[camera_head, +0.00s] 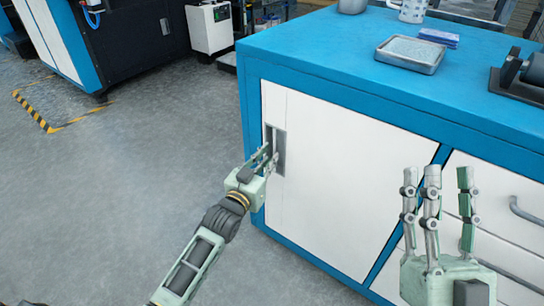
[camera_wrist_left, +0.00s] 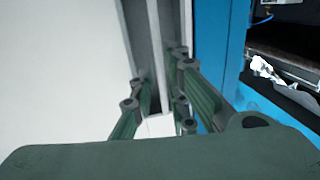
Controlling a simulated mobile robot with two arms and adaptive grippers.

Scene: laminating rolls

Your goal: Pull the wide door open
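The wide door (camera_head: 340,185) is a white panel on the blue cabinet's front, and it looks closed. Its grey recessed handle (camera_head: 279,152) is near its left edge. My left gripper (camera_head: 270,155) is at this handle. In the left wrist view, my left gripper's green fingers (camera_wrist_left: 160,80) stand on both sides of a light vertical strip of the handle (camera_wrist_left: 154,50). The fingers are apart; whether they touch the strip is unclear. My right gripper (camera_head: 446,175) is open and empty, fingers pointing up, in front of the cabinet's right part.
The blue cabinet top (camera_head: 320,50) carries a metal tray (camera_head: 410,54), a blue box (camera_head: 438,38) and a dark device (camera_head: 522,75). Drawers with a grey handle (camera_head: 525,211) are right of the door. The grey floor (camera_head: 130,170) left of the cabinet is clear.

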